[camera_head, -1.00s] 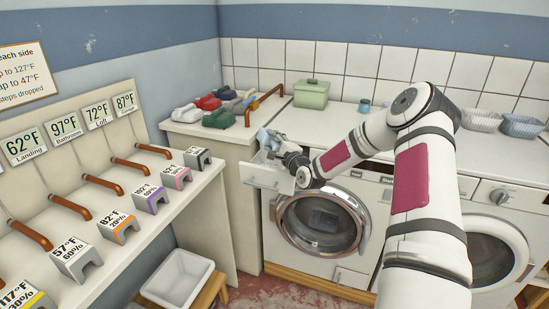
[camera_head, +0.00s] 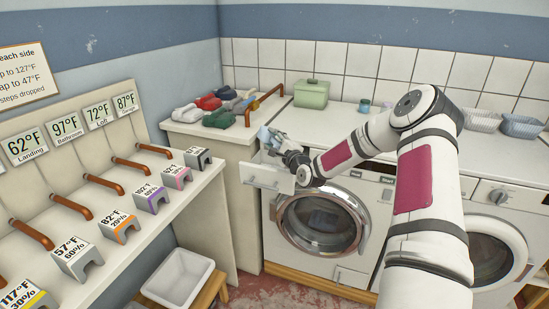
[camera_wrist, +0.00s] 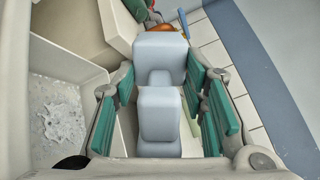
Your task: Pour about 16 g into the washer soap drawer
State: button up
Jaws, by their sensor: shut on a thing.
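The soap drawer (camera_head: 268,179) is pulled out at the upper left of the left washer (camera_head: 325,220). In the wrist view, the drawer (camera_wrist: 100,78) is at the left, with a patch of whitish, grainy material (camera_wrist: 62,122) on its floor. My gripper (camera_head: 290,155) is above and beside the drawer. In the wrist view, my gripper (camera_wrist: 160,110) has its teal pads on both sides of a pale blue-grey container (camera_wrist: 159,112) and is shut on it. The container also shows over the drawer in the head view (camera_head: 266,136). Its opening and contents are hidden.
A green lidded box (camera_head: 311,95) and a small teal cup (camera_head: 364,105) stand on the counter behind. Folded cloths (camera_head: 220,105) lie at the back left near a copper pipe (camera_head: 262,101). A white tub (camera_head: 178,280) is low at the left. Two baskets (camera_head: 482,120) stand at the right.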

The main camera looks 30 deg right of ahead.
jog(key=shift+s+d+f+m, duration=0.1)
jog(key=shift+d+m, duration=0.15)
jog(key=shift+m, duration=0.8)
jog(key=shift+d+m, duration=0.2)
jog(key=shift+m, duration=0.85)
dwell(2.7)
